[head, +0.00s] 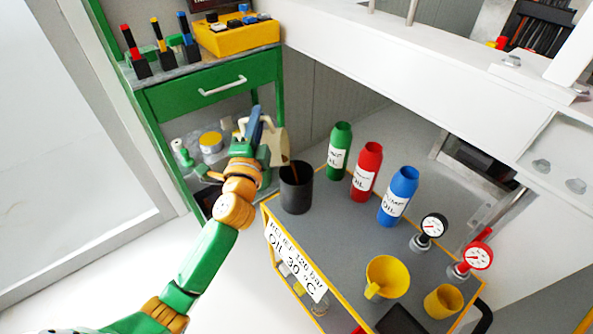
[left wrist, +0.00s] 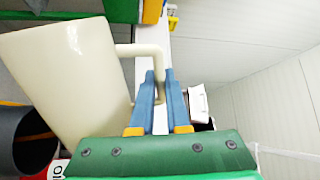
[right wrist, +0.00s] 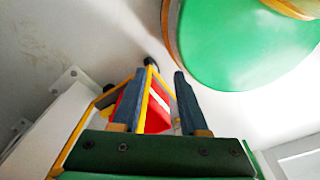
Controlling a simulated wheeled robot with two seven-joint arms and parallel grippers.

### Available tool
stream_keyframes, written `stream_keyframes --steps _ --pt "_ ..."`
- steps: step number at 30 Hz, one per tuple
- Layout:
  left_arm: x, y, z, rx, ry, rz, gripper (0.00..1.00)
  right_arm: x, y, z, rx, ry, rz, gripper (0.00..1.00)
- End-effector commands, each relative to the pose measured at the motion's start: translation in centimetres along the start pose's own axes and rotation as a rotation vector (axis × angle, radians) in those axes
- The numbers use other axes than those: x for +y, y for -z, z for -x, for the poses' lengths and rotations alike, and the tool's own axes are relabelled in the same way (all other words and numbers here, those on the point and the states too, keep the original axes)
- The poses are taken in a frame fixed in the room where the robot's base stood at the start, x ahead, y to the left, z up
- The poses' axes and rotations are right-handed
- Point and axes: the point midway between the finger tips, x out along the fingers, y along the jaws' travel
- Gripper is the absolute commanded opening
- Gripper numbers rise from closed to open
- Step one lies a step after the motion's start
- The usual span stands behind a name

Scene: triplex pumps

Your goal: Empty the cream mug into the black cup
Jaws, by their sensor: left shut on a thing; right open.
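The cream mug (head: 279,146) is tilted above the black cup (head: 296,190), which stands upright at the left corner of the grey cart top. A thin brown streak (head: 294,173) runs between the mug's lower edge and the cup's mouth. My left gripper (head: 256,122) is shut on the mug's handle. In the left wrist view the mug (left wrist: 70,85) hangs left of my left gripper (left wrist: 156,85), and part of the black cup (left wrist: 18,140) shows with the brown streak at its mouth. My right gripper (right wrist: 157,90) is open and empty, outside the head view.
Green (head: 340,148), red (head: 366,172) and blue (head: 398,196) oil bottles stand right of the cup. Two gauges (head: 433,226), a yellow funnel (head: 387,276) and a yellow cup (head: 443,301) are nearer. A green workbench (head: 215,95) stands behind. The cart's middle is clear.

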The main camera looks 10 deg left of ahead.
Motion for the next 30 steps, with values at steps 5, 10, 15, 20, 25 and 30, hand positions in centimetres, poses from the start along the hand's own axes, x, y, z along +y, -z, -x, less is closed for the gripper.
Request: stream_keyframes --steps 5,10,15,20,25,30 --pt "-0.2 0.5 0.0 0.005 0.001 -0.022 0.0 0.0 0.0 0.3 0.0 0.0 0.0 0.44" --pt "-0.3 0.8 0.0 0.009 0.001 -0.048 0.0 0.0 0.0 0.5 0.0 0.0 0.0 0.44" --pt "-0.3 1.2 -0.1 0.013 0.001 -0.074 0.0 0.0 0.1 0.7 0.0 0.0 0.0 0.44" --pt "-0.4 1.6 -0.1 0.018 0.0 -0.101 0.0 0.0 0.1 0.9 0.0 0.0 0.0 0.44" --pt "-0.5 2.0 -0.1 0.022 0.0 -0.13 0.0 0.0 0.1 1.2 0.0 0.0 0.0 0.44" --pt "0.6 -2.5 0.1 -0.022 0.0 0.104 0.0 0.0 -0.1 -1.2 0.0 0.0 0.0 0.44"
